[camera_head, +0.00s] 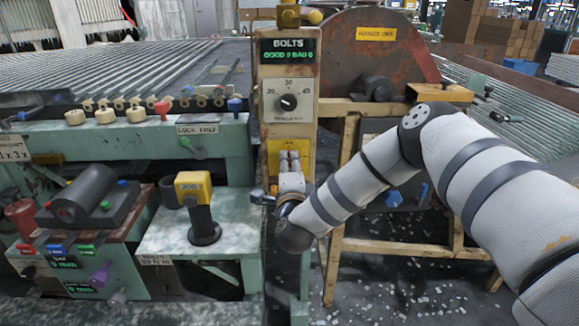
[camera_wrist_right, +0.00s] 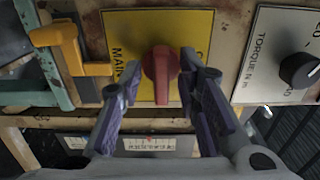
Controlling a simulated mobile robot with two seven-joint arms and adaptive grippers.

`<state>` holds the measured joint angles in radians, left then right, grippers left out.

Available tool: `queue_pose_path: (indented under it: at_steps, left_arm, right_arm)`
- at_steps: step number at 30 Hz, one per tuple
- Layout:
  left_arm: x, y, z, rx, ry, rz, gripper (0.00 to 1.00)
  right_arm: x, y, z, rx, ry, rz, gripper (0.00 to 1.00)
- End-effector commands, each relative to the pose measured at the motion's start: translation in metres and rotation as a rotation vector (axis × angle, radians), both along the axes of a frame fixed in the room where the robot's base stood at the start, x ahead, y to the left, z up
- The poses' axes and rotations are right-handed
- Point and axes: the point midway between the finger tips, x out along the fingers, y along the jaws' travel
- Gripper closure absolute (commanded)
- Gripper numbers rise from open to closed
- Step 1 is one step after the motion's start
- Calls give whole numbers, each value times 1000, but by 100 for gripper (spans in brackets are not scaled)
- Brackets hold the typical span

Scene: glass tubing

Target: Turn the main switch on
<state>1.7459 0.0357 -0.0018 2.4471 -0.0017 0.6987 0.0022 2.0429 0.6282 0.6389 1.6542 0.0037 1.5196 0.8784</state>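The main switch is a red knob (camera_wrist_right: 160,68) on a yellow plate (camera_wrist_right: 118,38), where "MAIN" can be read; other lettering is partly hidden. The knob's grip stands roughly upright in the right wrist view. In the head view the yellow plate (camera_head: 276,150) is on the post below a dial, and my gripper hides the knob. My right gripper (camera_wrist_right: 160,72) is open, with one finger on each side of the knob. Whether either finger touches it cannot be told. In the head view the right gripper (camera_head: 289,160) points at the plate. My left gripper is not in view.
A torque dial (camera_head: 288,102) sits just above the switch plate, under a green-lettered "BOLTS" display (camera_head: 287,50). A yellow-topped post (camera_head: 194,187) stands on the bench to the left. A rusty round guard (camera_head: 350,60) and yellow frame are to the right.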

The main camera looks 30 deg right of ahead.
Motion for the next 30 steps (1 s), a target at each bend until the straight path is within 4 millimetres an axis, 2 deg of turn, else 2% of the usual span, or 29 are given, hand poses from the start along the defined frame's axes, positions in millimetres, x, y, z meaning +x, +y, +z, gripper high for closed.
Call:
queue_pose_path:
  at_steps: [8, 11, 18, 21, 25, 30]
  left_arm:
    - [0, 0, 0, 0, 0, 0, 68]
    - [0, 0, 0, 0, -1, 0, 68]
    - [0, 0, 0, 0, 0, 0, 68]
    - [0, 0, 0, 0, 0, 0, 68]
    - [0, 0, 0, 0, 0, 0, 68]
    - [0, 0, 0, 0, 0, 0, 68]
  right_arm:
    - [-2, 1, 1, -1, 0, -1, 68]
    - [-16, 10, 0, 0, 1, 1, 68]
    - [-72, 44, 0, 1, 3, 2, 68]
    - [-89, 55, 0, 0, 2, 1, 68]
    - [-101, 61, 0, -1, 1, 0, 68]
    - [-103, 62, 1, -1, -1, -1, 68]
